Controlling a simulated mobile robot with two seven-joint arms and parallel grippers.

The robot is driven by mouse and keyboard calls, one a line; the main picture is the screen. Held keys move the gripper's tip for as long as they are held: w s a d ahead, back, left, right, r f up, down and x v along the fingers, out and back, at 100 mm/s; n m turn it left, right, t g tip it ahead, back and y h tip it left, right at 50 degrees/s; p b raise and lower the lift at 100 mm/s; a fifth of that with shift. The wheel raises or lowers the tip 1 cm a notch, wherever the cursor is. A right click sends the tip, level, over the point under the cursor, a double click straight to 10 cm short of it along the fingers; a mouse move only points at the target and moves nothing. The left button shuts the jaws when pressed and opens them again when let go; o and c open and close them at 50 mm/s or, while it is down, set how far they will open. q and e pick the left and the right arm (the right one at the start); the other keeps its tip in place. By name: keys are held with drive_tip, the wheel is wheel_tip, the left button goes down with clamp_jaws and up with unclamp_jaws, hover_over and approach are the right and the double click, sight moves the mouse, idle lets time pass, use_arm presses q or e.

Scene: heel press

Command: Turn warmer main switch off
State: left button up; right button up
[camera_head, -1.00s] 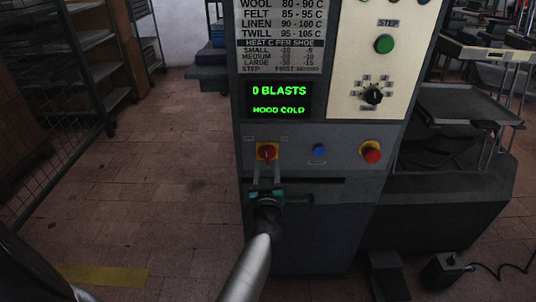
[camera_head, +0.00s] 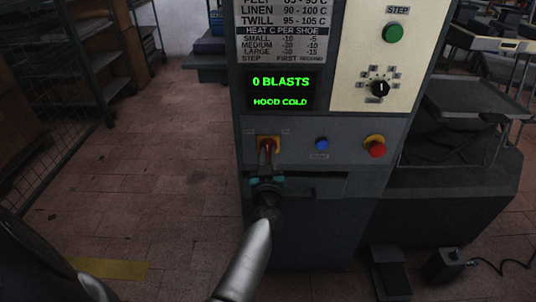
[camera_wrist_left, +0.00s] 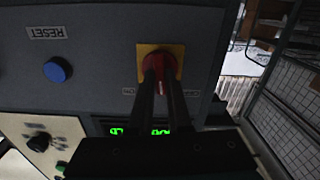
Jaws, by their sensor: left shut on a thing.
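The warmer main switch (camera_head: 267,144) is a red rotary knob on a yellow plate, at the left of the grey machine's lower panel. My left gripper (camera_head: 267,158) reaches it from below and is shut on the red knob. In the left wrist view both dark fingers of the left gripper (camera_wrist_left: 161,85) lie against the red knob (camera_wrist_left: 160,62), and the yellow plate (camera_wrist_left: 147,48) shows behind. Small labels flank the plate but are hard to read. The fingers hide part of the knob. My right gripper is not in view.
A blue reset button (camera_head: 322,144) and a red mushroom button (camera_head: 375,147) sit right of the switch. The green display (camera_head: 281,92) above reads "0 BLASTS" and "HOOD COLD". A selector knob (camera_head: 380,89) is at upper right. The floor (camera_head: 180,190) on the left is clear.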

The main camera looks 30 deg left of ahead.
use_arm(q)
clamp_jaws()
drive_tip(key=shift+n, duration=0.6)
drive_tip(key=shift+n+p, duration=0.3)
drive_tip(key=shift+p, duration=0.05)
drive_tip(key=shift+n, duration=1.1)
drive_tip(key=shift+a+n+p, duration=0.1)
drive_tip(key=shift+n+p, duration=0.35)
drive_tip(key=shift+n, duration=1.15)
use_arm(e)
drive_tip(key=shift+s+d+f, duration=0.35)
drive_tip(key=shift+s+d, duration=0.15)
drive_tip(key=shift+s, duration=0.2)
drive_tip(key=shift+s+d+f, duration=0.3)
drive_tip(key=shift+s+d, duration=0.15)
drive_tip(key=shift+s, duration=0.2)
use_arm(q)
drive_tip(key=shift+n, duration=0.3)
